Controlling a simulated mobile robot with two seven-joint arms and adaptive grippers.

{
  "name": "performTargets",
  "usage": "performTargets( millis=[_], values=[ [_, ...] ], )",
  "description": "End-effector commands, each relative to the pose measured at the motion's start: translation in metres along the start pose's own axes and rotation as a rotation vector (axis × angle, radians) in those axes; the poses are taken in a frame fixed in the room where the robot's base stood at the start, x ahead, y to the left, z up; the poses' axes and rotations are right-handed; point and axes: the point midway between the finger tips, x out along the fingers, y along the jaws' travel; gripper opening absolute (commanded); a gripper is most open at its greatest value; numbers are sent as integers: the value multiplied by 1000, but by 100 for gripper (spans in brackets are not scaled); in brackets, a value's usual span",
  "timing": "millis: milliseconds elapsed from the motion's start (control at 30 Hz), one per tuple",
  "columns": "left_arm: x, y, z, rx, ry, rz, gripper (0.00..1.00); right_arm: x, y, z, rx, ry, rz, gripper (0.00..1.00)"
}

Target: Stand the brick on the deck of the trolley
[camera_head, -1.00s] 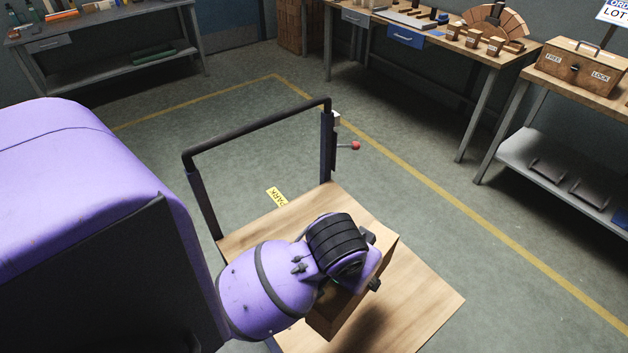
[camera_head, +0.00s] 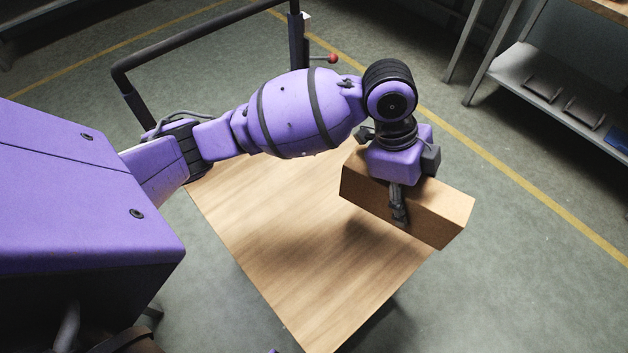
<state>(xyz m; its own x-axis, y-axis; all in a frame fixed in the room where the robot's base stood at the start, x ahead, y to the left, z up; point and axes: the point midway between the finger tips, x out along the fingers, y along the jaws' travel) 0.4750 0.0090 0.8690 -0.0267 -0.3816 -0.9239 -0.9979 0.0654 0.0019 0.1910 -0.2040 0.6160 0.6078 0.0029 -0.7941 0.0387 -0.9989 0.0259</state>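The brick (camera_head: 440,212) is a long, plain brown block. My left gripper (camera_head: 400,200) grips it from above; one dark finger lies against its near side, and the other finger is hidden behind. The brick lies lengthwise, roughly level, above the right edge of the trolley's deck, with its right end out past the edge in this view. A soft shadow on the deck below suggests a gap. The trolley's deck (camera_head: 290,250) is a pale wooden board, bare where it shows. My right gripper is not in view.
The trolley's dark handle bar (camera_head: 190,38) rises at the deck's far side, with a red-knobbed lever (camera_head: 332,58) by its right post. A metal shelf bench (camera_head: 560,95) stands at the upper right. A yellow floor line (camera_head: 500,175) runs past the trolley on open floor.

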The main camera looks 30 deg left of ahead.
Motion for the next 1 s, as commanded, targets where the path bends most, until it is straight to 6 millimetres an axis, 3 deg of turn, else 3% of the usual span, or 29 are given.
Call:
performTargets(
  millis=[300, 633, 767, 1000],
  values=[
    [-15, -21, -15, 231, 2, 90, 0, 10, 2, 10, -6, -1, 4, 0],
    [-20, -23, -17, 268, 3, 103, 0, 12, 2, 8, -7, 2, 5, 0],
    [-19, -17, -4, 264, 2, 104, 0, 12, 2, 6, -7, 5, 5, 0],
    [-15, 8, 43, 262, 0, 105, 0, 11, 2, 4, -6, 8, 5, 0]
  ],
)
